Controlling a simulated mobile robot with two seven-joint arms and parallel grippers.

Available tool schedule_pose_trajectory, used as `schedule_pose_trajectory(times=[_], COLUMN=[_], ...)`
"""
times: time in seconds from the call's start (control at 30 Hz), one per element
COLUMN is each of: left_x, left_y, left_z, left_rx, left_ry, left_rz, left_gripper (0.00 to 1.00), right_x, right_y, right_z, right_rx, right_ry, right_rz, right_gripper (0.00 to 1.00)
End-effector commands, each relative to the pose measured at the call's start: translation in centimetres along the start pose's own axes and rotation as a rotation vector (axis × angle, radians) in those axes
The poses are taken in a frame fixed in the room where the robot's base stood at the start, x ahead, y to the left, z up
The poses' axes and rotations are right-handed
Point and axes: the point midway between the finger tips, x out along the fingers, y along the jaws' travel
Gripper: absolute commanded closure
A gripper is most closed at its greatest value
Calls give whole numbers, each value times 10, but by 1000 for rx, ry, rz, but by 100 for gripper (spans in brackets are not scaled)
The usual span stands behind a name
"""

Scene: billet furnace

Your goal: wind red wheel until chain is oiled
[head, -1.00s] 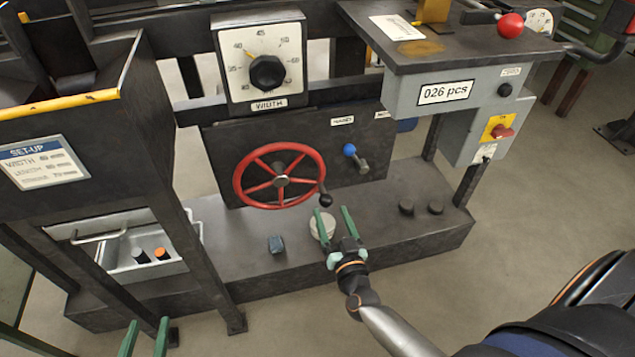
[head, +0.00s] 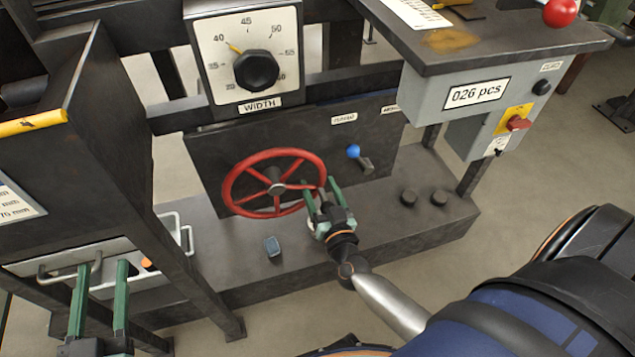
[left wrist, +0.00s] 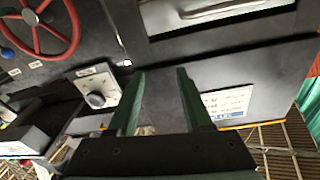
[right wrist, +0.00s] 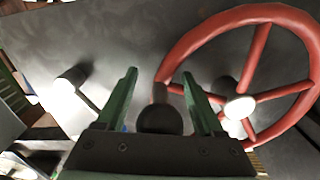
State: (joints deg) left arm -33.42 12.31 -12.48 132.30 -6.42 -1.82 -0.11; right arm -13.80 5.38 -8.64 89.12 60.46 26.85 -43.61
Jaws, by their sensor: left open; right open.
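The red wheel (head: 273,183) is a spoked handwheel on the dark front panel, with a black crank knob at its lower right rim. My right gripper (head: 322,186) is open at that knob, its green fingers on either side of it. In the right wrist view the black knob (right wrist: 160,118) sits between the open fingers (right wrist: 160,85), beside the wheel rim (right wrist: 215,35). My left gripper (head: 103,264) is open and empty at the lower left, in front of the drawer. The wheel also shows in the left wrist view (left wrist: 72,38). No chain is recognisable.
A WIDTH dial (head: 257,70) is above the wheel. A blue-knobbed lever (head: 354,152) is right of it. A grey box (head: 470,95) reads 026 pcs. A drawer tray (head: 170,225) is at left.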

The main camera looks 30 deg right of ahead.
Motion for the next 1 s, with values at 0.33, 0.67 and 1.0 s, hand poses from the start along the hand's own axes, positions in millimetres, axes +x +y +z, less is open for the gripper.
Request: schedule_pose_trajectory(times=[0.33,0.67,1.0], left_x=[0,0,0], left_y=[0,0,0], left_z=[-1,-1,-1], left_rx=[1,1,1], left_ry=[2,2,2], left_rz=[0,0,0], left_gripper=[50,50,50], right_x=[0,0,0], right_y=[0,0,0], right_z=[0,0,0], right_rx=[0,0,0], right_ry=[0,0,0], right_rz=[0,0,0], right_gripper=[43,80,100])
